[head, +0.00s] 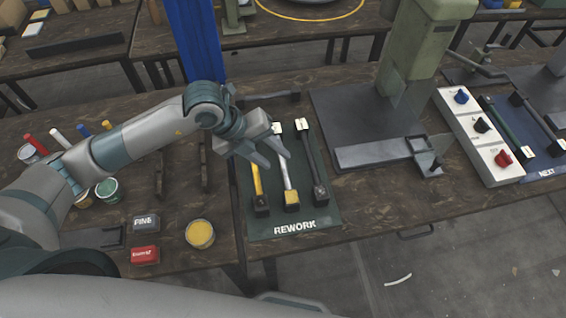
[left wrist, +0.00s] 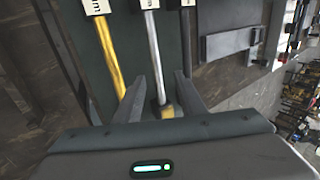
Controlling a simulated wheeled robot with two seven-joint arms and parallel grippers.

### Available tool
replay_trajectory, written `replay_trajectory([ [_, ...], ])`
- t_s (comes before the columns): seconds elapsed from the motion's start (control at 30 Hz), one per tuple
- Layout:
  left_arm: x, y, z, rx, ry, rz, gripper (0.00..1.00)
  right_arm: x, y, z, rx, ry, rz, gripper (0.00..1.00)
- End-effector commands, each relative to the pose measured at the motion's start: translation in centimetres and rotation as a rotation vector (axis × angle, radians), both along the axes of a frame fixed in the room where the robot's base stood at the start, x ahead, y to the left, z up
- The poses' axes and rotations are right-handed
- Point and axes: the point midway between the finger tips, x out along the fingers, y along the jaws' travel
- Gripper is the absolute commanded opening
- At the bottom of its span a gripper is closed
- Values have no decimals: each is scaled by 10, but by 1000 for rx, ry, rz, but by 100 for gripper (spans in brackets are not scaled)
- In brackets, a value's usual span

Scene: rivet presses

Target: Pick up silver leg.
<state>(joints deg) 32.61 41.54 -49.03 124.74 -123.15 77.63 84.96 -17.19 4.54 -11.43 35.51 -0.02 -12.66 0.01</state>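The silver leg (head: 287,170) lies on the green REWORK mat (head: 262,228) between a yellow leg (head: 257,182) and a dark leg (head: 311,160). It has a yellow block at its near end and a white tag at its far end. My left gripper (head: 279,159) is open above it. In the left wrist view the silver leg (left wrist: 153,55) runs down between the two open fingers (left wrist: 160,92), with the yellow leg (left wrist: 106,50) beside the left finger. I cannot tell whether the fingers touch it. My right gripper is not in view.
A green press (head: 410,60) with a dark base plate stands right of the mat. A white panel with knobs (head: 480,140) is farther right. A yellow-topped can (head: 200,233), red block (head: 145,255) and several paint cans are on the left.

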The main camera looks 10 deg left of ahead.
Motion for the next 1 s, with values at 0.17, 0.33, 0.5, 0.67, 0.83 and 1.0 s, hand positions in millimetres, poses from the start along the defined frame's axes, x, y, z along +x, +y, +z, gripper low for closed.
replay_trajectory([
  [0.17,-1,-5,-13,1,4,-1,37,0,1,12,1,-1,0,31],
  [0.33,2,-14,-33,0,3,1,37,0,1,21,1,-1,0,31],
  [0.5,5,-19,-45,-1,2,-1,37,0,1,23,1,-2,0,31],
  [0.67,5,-19,-47,0,1,-1,37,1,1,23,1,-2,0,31],
  [0.83,5,-19,-46,0,1,-1,37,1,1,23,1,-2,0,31],
  [1.0,5,-19,-46,0,1,-1,32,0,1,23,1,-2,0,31],
])
